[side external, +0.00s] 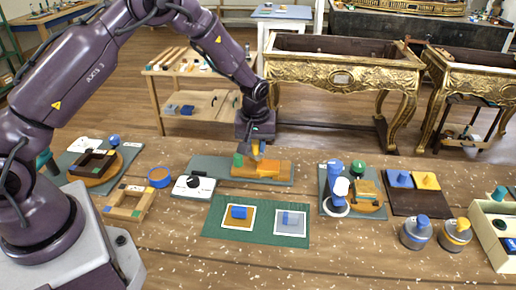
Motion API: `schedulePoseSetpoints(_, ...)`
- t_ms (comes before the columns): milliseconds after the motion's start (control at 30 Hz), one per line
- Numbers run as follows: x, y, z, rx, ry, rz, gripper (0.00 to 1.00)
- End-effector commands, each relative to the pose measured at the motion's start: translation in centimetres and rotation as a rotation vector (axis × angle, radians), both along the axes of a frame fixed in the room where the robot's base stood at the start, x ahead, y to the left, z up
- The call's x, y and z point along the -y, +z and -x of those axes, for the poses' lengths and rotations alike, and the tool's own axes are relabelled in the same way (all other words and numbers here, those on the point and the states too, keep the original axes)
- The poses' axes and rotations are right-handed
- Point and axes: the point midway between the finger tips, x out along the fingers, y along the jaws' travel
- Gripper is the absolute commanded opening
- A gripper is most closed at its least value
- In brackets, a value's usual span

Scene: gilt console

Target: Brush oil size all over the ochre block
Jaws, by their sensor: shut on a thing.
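A long ochre block (272,169) lies on a grey-green mat (210,164) in the middle of the bench; its right part looks more orange. My gripper (257,143) points down just above the block's left-middle part. It is shut on a small tool, apparently the brush (257,154), whose lower end is at or close to the block's top; contact cannot be told. A small green piece (238,160) stands at the block's left end. How much of the block is coated is too small to tell.
A white device with a black knob (194,182) sits left of the mat. A green mat (259,233) with two framed squares lies in front. A tray (327,211) with a blue-and-white dispenser (336,177) stands right. Two lidded jars (415,233) (454,235) stand at front right.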

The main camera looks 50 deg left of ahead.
Motion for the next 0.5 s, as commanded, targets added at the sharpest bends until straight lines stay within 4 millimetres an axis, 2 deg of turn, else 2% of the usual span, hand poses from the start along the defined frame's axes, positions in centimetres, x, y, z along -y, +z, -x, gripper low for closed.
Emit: schedulePoseSetpoints(500, 0.0, 3.1, 0.0, -0.002, -0.001, 0.0, 0.02)
